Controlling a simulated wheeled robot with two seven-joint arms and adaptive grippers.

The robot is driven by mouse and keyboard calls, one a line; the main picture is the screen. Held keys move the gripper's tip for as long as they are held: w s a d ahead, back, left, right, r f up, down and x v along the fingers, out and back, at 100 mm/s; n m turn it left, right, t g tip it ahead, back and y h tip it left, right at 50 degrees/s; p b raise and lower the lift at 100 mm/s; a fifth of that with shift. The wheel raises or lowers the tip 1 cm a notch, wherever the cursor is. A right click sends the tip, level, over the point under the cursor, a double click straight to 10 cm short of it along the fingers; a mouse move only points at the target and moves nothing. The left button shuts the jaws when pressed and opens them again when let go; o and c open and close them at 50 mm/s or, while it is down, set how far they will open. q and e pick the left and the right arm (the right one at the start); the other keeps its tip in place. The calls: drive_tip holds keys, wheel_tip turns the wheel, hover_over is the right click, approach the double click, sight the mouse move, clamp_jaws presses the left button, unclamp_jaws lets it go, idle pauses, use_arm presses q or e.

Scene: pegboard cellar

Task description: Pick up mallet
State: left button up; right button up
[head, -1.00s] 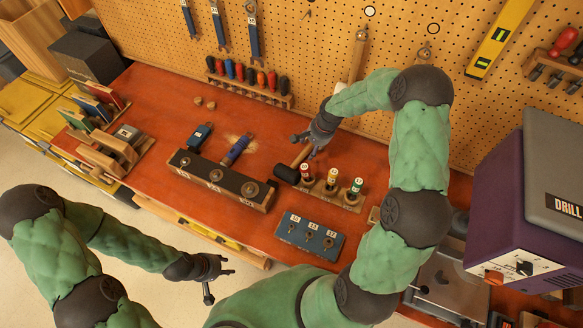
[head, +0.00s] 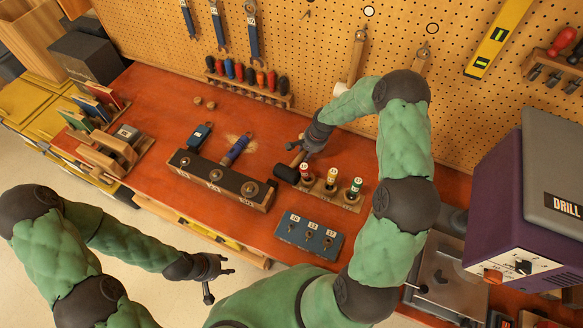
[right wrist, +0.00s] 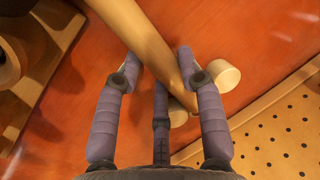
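The mallet (head: 286,173) lies on the orange bench top, its black head at the front left and its wooden handle running back toward my right gripper. My right gripper (head: 298,149) is low over the handle. In the right wrist view the pale wooden handle (right wrist: 143,40) passes diagonally between the spread fingers of my right gripper (right wrist: 158,62). The fingers are apart on both sides of it; firm contact is not clear. The mallet's head is not clearly seen there. My left gripper (head: 208,278) is open and empty, in front of the bench.
A rack of labelled bottles (head: 331,180) stands right beside the mallet head. A dark holder block (head: 222,180) is to its left and a blue switch box (head: 308,237) in front. Tools hang on the pegboard (head: 310,40) behind. A purple drill machine (head: 497,215) is at the right.

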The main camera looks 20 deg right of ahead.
clamp_jaws()
drive_tip(key=shift+r, duration=0.15)
drive_tip(key=shift+w+r, duration=0.1)
drive_tip(key=shift+r, duration=0.3)
drive_tip(key=w+a+r+v, duration=0.1)
drive_tip(key=w+a+v, duration=0.1)
drive_tip(key=v, duration=1.4)
drive_tip(key=shift+w+r, duration=0.25)
drive_tip(key=shift+w, duration=0.35)
